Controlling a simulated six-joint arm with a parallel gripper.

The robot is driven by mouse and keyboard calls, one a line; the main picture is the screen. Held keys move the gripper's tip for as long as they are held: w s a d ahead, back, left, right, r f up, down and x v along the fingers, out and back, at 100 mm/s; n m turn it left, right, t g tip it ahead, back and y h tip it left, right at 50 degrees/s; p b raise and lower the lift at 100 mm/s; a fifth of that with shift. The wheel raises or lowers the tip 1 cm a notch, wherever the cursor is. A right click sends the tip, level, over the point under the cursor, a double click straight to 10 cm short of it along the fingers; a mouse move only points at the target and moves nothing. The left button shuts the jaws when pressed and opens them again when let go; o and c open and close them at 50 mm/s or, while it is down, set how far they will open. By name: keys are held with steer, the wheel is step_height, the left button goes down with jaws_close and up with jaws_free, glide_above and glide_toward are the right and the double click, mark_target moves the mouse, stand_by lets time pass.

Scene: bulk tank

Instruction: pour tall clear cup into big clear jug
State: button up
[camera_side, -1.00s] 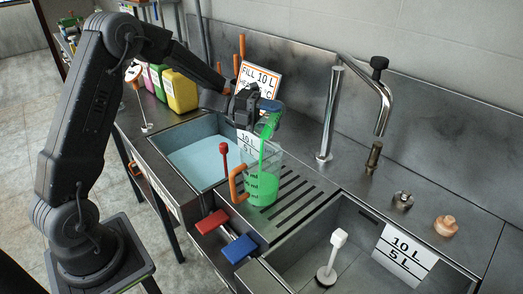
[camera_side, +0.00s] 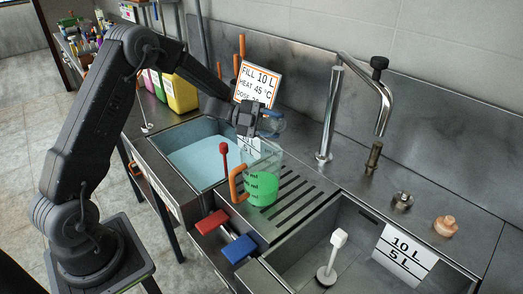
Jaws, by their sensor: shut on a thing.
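The big clear jug (camera_side: 264,172) stands upright on the slotted drainboard. It has an orange handle and dark level marks, and green liquid fills its lower part. My gripper (camera_side: 258,122) is above and slightly behind the jug, shut on the tall clear cup (camera_side: 272,124). The cup is tilted, and only part of it shows beside the jaws. No green stream shows between cup and jug, and I see no green in the visible part of the cup.
A basin of pale blue liquid (camera_side: 203,160) lies left of the jug. A sign (camera_side: 257,84) stands behind. A tall tap (camera_side: 328,115) rises at right.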

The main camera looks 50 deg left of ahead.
steer(key=n, duration=0.3)
steer(key=shift+s+d+r+n+g+h, duration=0.2)
steer(key=shift+s+r+n+g+h, duration=0.1)
steer(key=shift+s, duration=0.05)
steer(key=shift+r+n, duration=0.1)
steer(key=shift+n, duration=0.7)
steer(key=shift+w+a+f+n+h, duration=0.1)
steer(key=shift+w+a+f+n, duration=0.2)
steer(key=shift+f+n, duration=0.65)
steer(key=shift+w+a+f+n+h, duration=0.1)
steer(key=shift+w+f+n, duration=0.4)
steer(key=shift+n, duration=0.9)
steer(key=shift+w+a+f+n+h, duration=0.1)
steer(key=shift+w+a+f+n, duration=0.15)
steer(key=shift+f+n, duration=0.7)
steer(key=shift+r, duration=0.25)
